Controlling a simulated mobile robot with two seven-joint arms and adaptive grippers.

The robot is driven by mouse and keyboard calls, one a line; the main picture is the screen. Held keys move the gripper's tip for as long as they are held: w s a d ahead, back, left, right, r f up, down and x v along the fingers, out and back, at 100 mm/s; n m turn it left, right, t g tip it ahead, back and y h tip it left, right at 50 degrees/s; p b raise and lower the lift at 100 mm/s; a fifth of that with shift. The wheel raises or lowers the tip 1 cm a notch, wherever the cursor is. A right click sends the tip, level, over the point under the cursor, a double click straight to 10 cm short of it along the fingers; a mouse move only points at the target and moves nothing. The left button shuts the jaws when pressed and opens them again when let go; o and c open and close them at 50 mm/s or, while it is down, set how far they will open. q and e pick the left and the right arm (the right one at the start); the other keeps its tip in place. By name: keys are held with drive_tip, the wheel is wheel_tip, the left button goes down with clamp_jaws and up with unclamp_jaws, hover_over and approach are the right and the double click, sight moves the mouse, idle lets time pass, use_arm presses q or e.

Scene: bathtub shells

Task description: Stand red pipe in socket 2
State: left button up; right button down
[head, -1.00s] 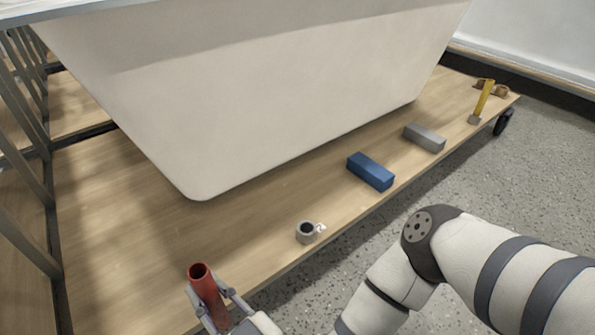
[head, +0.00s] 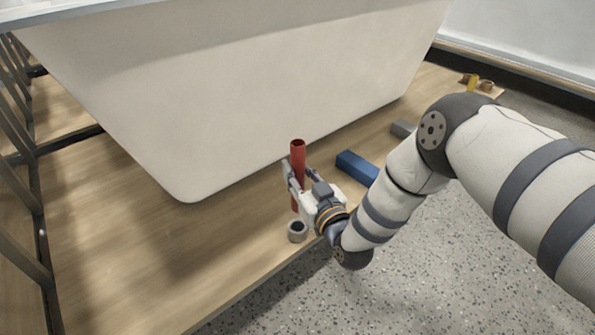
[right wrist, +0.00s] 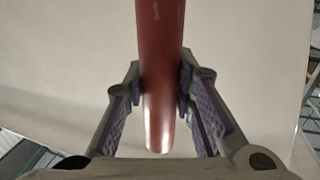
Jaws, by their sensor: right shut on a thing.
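The red pipe (head: 298,158) is upright in my right gripper (head: 299,182), whose fingers close on it from both sides. It also shows in the right wrist view (right wrist: 160,70), between the two finger pads. A short grey ring-shaped socket (head: 297,232) with a dark opening stands on the wooden deck. In the head view the pipe's lower end appears just above and behind this socket, apart from it; its height over the deck is hard to tell. No number is readable on the socket. My left gripper is out of view.
A blue block (head: 357,167) and a partly hidden grey block (head: 402,129) lie right of the pipe. A yellow piece (head: 472,83) and brown rings (head: 487,86) are at the far right. The pale tub wall (head: 240,100) rises behind. The deck's left front is clear.

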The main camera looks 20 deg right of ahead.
drive_tip(key=shift+r, duration=0.15)
drive_tip(key=shift+f+b, duration=1.5)
drive_tip(key=shift+f, duration=1.6)
use_arm(q)
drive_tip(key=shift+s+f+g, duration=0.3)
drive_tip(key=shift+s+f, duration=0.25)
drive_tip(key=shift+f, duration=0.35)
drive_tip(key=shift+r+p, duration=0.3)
drive_tip(key=shift+p, duration=0.15)
use_arm(e)
drive_tip(key=shift+r, duration=0.1)
use_arm(q)
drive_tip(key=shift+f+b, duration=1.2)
drive_tip(key=shift+b, duration=0.25)
use_arm(e)
drive_tip(key=shift+f, duration=2.4)
drive_tip(key=c, duration=1.2)
unclamp_jaws()
drive_tip(key=shift+c, duration=0.2)
